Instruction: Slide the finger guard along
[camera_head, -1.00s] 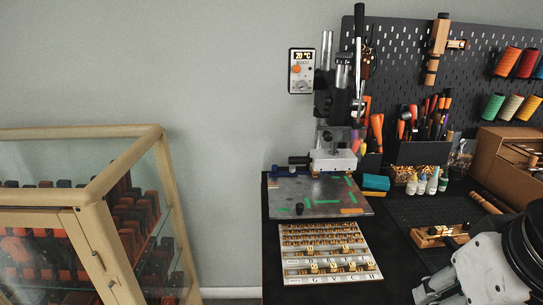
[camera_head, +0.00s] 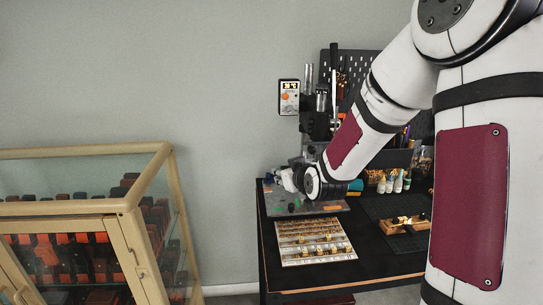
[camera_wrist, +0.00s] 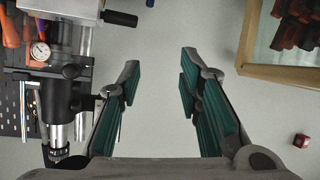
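The stamping press (camera_head: 318,125) stands at the back of the bench with its grey base plate (camera_head: 335,207) in front. My gripper (camera_head: 284,179) is at the left side of the press, above the plate's left edge. In the wrist view my gripper (camera_wrist: 158,68) is open, its teal finger pads apart with only grey wall between them. The press (camera_wrist: 62,70), with a round dial, lies left of the fingers, and a black cylindrical handle (camera_wrist: 120,18) sticks out towards them. I cannot make out the finger guard for certain; my arm and gripper cover the lower press in the head view.
A letter tray (camera_head: 312,252) lies in front of the plate. A wooden clamp (camera_head: 405,224) and small bottles (camera_head: 393,184) are to the right. A wood-framed glass cabinet (camera_head: 110,205) stands left, with a gap between it and the bench.

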